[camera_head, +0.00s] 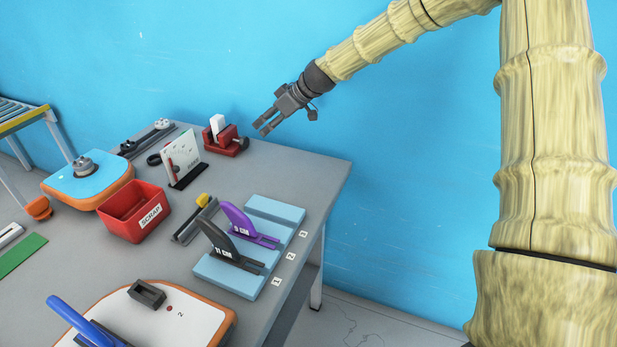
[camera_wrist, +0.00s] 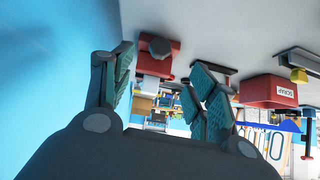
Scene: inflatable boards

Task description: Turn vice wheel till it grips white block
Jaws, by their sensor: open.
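The red vice (camera_head: 224,147) sits on the grey table near the blue wall. The white block (camera_head: 217,123) stands upright at the vice's jaws; I cannot tell whether they touch it. My gripper (camera_head: 265,126) is open and empty, above and to the right of the vice, and looks apart from it. In the wrist view the vice (camera_wrist: 150,66) appears upside down between my open fingers (camera_wrist: 162,78). A grey knob-like part (camera_wrist: 158,47) shows on its near side, perhaps the wheel. The white block is not clear in that view.
A white panel (camera_head: 181,155) on a dark stand is left of the vice. The red scrap bin (camera_head: 133,212) and blue numbered boards (camera_head: 273,211) with purple and black clamps are nearer. The blue wall (camera_head: 420,140) rises closely behind. Bare table lies right of the vice.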

